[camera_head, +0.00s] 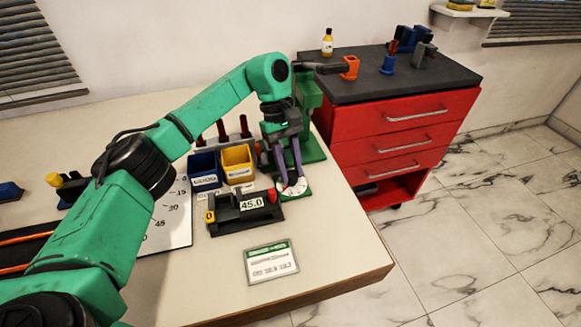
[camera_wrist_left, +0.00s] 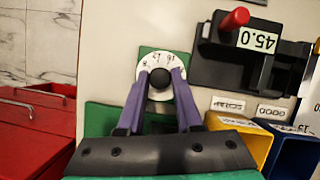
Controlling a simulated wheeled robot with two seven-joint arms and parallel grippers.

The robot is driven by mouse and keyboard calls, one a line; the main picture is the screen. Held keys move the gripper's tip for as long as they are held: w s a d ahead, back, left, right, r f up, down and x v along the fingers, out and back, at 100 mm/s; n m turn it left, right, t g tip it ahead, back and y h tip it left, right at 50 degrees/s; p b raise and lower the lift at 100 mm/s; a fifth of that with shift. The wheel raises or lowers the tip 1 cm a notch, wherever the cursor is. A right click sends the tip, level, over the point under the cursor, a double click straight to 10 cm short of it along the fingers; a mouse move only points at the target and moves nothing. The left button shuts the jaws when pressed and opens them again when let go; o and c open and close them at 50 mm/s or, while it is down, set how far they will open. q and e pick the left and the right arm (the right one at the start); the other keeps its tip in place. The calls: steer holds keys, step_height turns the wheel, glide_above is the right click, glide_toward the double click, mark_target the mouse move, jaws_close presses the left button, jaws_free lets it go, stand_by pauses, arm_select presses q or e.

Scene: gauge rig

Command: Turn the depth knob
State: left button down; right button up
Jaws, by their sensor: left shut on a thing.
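The depth knob (camera_wrist_left: 160,79) is a dark round knob in front of a white dial (camera_wrist_left: 158,60) with black numbers. In the head view the white dial (camera_head: 296,190) lies at the foot of the green rig (camera_head: 311,143), near the table's right edge. My left gripper (camera_head: 289,183) reaches down to it with two purple fingers. In the left wrist view the fingertips (camera_wrist_left: 159,77) close on the knob from both sides. The fingers hide part of the knob and dial. My right gripper is in neither view.
A black gauge block (camera_head: 244,212) marked 45.0 with a red knob stands beside the dial. Blue (camera_head: 203,170) and yellow (camera_head: 238,163) bins stand behind it. A label card (camera_head: 271,262) lies in front. A red drawer cabinet (camera_head: 400,120) stands right of the table.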

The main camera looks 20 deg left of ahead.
arm_select(q)
steer(key=c, duration=0.6)
jaws_free()
steer(key=shift+r, duration=0.1)
steer(key=p+v, duration=0.4)
steer(key=v, duration=1)
steer(key=shift+w+a+r+p, duration=0.15)
steer(key=shift+p, duration=0.2)
